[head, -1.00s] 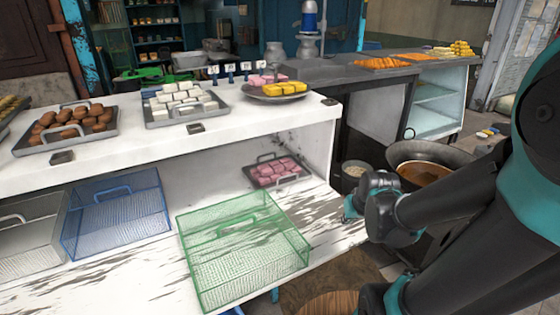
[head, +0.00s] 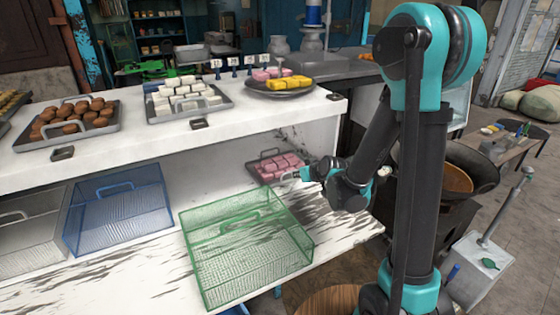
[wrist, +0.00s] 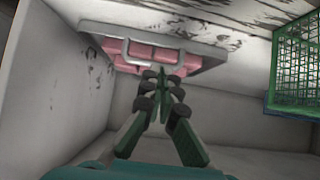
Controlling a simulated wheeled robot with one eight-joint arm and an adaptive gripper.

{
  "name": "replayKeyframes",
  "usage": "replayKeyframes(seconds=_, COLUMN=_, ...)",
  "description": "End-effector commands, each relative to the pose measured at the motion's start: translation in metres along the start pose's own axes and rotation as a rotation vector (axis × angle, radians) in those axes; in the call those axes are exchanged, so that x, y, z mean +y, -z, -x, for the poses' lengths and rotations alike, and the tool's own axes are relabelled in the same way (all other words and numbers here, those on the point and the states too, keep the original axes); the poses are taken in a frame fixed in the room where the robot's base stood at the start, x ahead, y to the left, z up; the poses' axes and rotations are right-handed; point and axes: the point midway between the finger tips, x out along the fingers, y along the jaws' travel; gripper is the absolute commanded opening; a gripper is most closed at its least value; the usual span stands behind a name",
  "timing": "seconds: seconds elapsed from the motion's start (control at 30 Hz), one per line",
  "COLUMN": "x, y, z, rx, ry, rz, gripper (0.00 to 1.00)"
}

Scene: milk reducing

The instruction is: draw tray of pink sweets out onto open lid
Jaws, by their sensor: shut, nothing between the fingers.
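The grey tray (head: 256,178) of pink sweets (head: 280,162) sits at the right inner end of the lower white compartment. In the wrist view the tray (wrist: 208,48) shows at the top, with a grey U-shaped handle (wrist: 126,50) across the pink sweets. My gripper (head: 303,173) is at the tray's right side. In the wrist view its green fingertips (wrist: 160,72) are together and empty close to the handle; I cannot tell whether they touch it. The open lid is the worn white board (head: 140,272) in front of the compartment.
A green wire basket (head: 245,275) stands on the board left of my gripper, with a blue basket (head: 118,210) further left. The counter (head: 245,120) overhangs the tray. A pan of brown liquid (head: 458,180) stands at the right. The board between basket and tray is clear.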

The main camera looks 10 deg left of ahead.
Motion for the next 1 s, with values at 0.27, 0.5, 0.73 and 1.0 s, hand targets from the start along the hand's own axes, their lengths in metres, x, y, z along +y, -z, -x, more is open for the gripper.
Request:
replayKeyframes(seconds=0.27, x=-0.005, y=0.011, z=-0.019, rx=0.026, ry=0.010, rz=0.016, gripper=0.00)
replayKeyframes(seconds=0.5, x=-0.006, y=0.035, z=-0.052, rx=0.024, ry=0.011, rz=0.016, gripper=0.00)
replayKeyframes(seconds=0.73, x=-0.007, y=0.061, z=-0.088, rx=0.024, ry=0.011, rz=0.015, gripper=0.00)
replayKeyframes(seconds=1.0, x=-0.007, y=0.068, z=-0.114, rx=0.024, ry=0.009, rz=0.015, gripper=0.00)
